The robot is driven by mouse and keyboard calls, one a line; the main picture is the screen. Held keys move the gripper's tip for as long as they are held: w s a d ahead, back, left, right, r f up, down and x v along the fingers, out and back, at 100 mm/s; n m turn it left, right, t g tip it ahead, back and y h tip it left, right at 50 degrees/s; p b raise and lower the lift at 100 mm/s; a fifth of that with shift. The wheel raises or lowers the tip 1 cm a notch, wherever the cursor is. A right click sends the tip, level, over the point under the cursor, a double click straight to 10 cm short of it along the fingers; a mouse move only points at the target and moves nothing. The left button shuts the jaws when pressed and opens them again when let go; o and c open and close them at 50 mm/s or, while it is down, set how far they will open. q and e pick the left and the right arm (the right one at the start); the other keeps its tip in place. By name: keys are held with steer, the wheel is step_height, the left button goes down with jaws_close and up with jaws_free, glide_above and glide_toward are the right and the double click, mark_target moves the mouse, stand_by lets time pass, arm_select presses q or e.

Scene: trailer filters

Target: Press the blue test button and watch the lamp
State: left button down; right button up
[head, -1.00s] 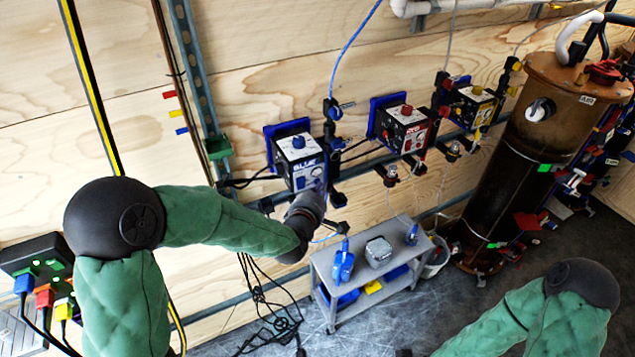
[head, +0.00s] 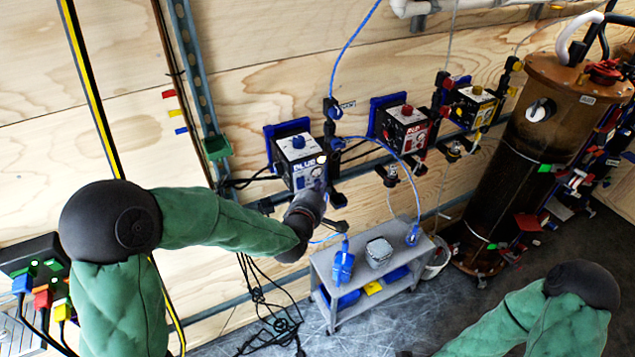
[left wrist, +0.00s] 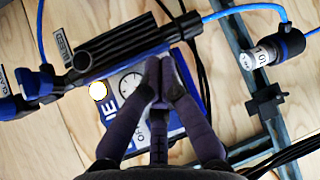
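The blue test box (head: 302,172), marked BLUE, is on the wooden wall, with a blue knob on top. It also shows in the left wrist view, where a round dial (left wrist: 130,84) is on its face. A lamp (left wrist: 98,90) on the box glows pale yellow-white; it shows as a bright spot in the head view (head: 321,159). My left gripper (left wrist: 160,72) has its fingertips together at the box's front face. They hide what lies under them, and I cannot see the blue test button. My right arm is at the lower right, its gripper out of view.
Similar red (head: 405,128) and yellow (head: 474,106) boxes are to the right. A grey cart (head: 340,290) stands below. A blue hose (head: 400,160) arcs from the wall fitting to the cart. A brown tank (head: 505,165) stands at the right.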

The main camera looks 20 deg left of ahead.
arm_select(q)
steer(key=shift+s+d, duration=0.45)
steer(key=s+d, duration=0.3)
steer(key=shift+s+d, duration=0.25)
steer(key=shift+s, duration=0.05)
stand_by(0.4)
stand_by(0.6)
steer(key=s+d+f+m+g+h, duration=0.1)
steer(key=s+f+m+g, duration=0.35)
steer(key=f, duration=0.75)
steer(key=s+d+f+m+g+h, duration=0.1)
steer(key=s+f+m+g, duration=0.3)
steer(key=f, duration=0.7)
steer(key=s+d+f+m+g+h, duration=0.2)
steer(key=s+f+m+g, duration=0.4)
steer(key=s+f, duration=0.9)
steer(key=s+d+m, duration=0.1)
steer(key=m, duration=0.2)
steer(key=shift+s+f, duration=0.2)
steer(key=shift+s, duration=0.15)
